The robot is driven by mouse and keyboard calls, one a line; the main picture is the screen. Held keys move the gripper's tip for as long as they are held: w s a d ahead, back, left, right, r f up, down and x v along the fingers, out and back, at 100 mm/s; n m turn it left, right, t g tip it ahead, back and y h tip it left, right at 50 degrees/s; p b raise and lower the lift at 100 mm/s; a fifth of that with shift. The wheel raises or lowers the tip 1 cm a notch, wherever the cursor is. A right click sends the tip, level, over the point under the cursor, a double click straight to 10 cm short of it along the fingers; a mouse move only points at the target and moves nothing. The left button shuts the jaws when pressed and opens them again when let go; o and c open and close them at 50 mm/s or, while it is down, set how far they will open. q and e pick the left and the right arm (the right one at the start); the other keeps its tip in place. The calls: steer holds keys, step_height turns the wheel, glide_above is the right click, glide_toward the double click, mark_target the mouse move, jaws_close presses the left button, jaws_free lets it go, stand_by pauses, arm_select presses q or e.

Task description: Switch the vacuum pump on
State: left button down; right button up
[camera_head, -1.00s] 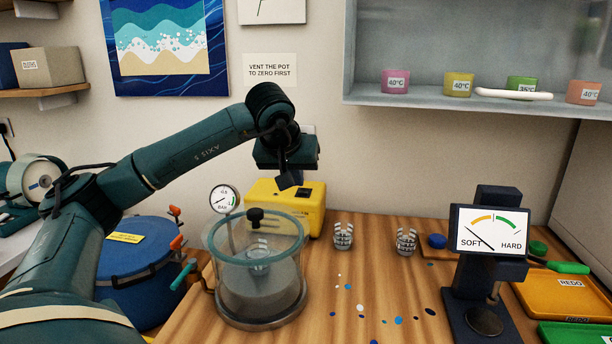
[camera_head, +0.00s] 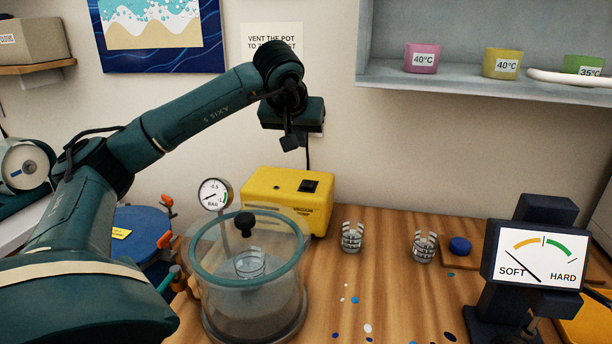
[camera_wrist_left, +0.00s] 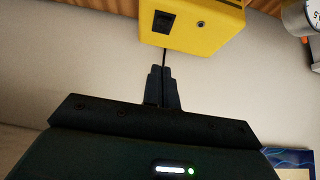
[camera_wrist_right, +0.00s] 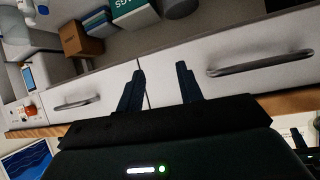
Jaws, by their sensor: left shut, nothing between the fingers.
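The vacuum pump (camera_head: 268,199) is a yellow box on the wooden bench against the wall. Its black rocker switch (camera_head: 309,186) is on the top right; whether it is on or off is too small to tell. The pump (camera_wrist_left: 205,32) and switch (camera_wrist_left: 162,22) also show at the top of the left wrist view. My left gripper (camera_head: 290,144) is shut and empty, pointing down above the pump and apart from it. Its fingers (camera_wrist_left: 162,84) are together in the left wrist view. My right gripper (camera_wrist_right: 159,82) is open and empty, facing drawer fronts away from the bench.
A clear vacuum chamber (camera_head: 208,290) with a cup inside stands before the pump, with a gauge (camera_head: 215,195) behind it. A hardness meter (camera_head: 540,256) is further right. A shelf (camera_head: 470,82) hangs above.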

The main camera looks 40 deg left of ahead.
arm_select(q)
glide_above(306, 186)
steer(key=f, duration=0.5)
steer(key=f+p, duration=0.1)
steer(key=f, duration=0.2)
steer(key=shift+s+d, duration=0.2)
steer(key=shift+s, duration=0.05)
step_height(306, 186, down, 2)
steer(key=shift+s+f, duration=0.1)
steer(key=shift+f, duration=0.15)
steer(key=shift+s+d+f, duration=0.1)
steer(key=shift+d+f, duration=0.05)
steer(key=shift+f, duration=0.6)
steer(key=shift+s+f, duration=0.15)
steer(key=shift+f, duration=0.35)
steer(key=shift+r, duration=0.2)
steer(key=shift+r+p, duration=0.7)
steer(key=shift+r, duration=0.1)
